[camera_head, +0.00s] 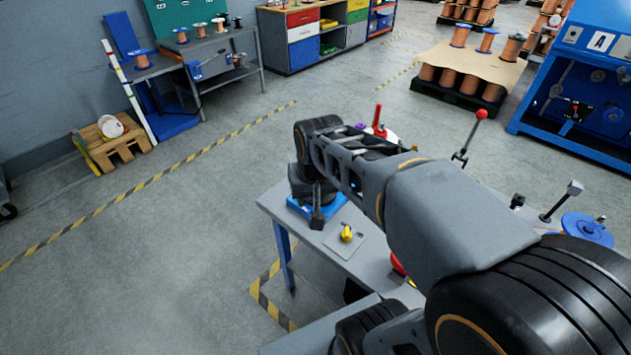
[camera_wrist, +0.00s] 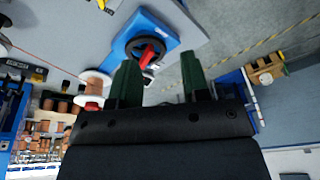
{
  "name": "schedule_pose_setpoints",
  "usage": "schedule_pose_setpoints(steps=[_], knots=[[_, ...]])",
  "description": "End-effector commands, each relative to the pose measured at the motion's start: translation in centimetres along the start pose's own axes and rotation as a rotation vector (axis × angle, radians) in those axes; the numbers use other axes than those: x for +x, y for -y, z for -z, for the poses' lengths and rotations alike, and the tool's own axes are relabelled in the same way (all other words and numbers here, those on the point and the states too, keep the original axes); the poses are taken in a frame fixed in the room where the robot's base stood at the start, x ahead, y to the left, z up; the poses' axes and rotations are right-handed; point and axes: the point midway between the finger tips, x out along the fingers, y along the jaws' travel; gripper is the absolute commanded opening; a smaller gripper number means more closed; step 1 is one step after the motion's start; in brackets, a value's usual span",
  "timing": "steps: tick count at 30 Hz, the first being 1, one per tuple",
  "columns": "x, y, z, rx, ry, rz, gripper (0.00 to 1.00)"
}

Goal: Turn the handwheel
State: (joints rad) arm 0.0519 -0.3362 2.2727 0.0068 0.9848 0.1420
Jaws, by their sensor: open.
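A black round part with a red grip across it, which looks like the handwheel (camera_wrist: 147,50), sits on a blue base (camera_wrist: 180,28) in the wrist view. I cannot tell for sure that it is the handwheel. My gripper (camera_wrist: 160,80) is open, with two green fingers apart and nothing between them. The round part lies beyond the fingertips, close to the left finger in the picture, and looks untouched. In the head view a blue base (camera_head: 335,203) shows partly on the bench under my wrist, which hides what is on it.
The grey bench (camera_head: 280,203) also holds a yellow lever (camera_head: 346,234) on a plate, a red-knobbed lever (camera_head: 481,114) and a blue disc (camera_head: 588,228). A white-flanged spool (camera_wrist: 95,85) shows left of the fingers. Open floor lies left of the bench.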

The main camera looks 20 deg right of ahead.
Motion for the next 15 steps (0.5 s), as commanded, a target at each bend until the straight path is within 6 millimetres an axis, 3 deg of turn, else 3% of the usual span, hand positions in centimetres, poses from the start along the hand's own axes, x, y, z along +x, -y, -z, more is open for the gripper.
schedule_pose_setpoints(steps=[1,6,12,15], knots=[[0.3,-0.3,2.0,0.060,0.023,-0.008,0.43],[1.5,-1.7,8.2,0.274,0.092,-0.039,0.43],[3.8,-3.9,13.6,0.483,0.153,-0.075,0.43],[4.9,-4.8,15.3,0.558,0.174,-0.089,0.43]])
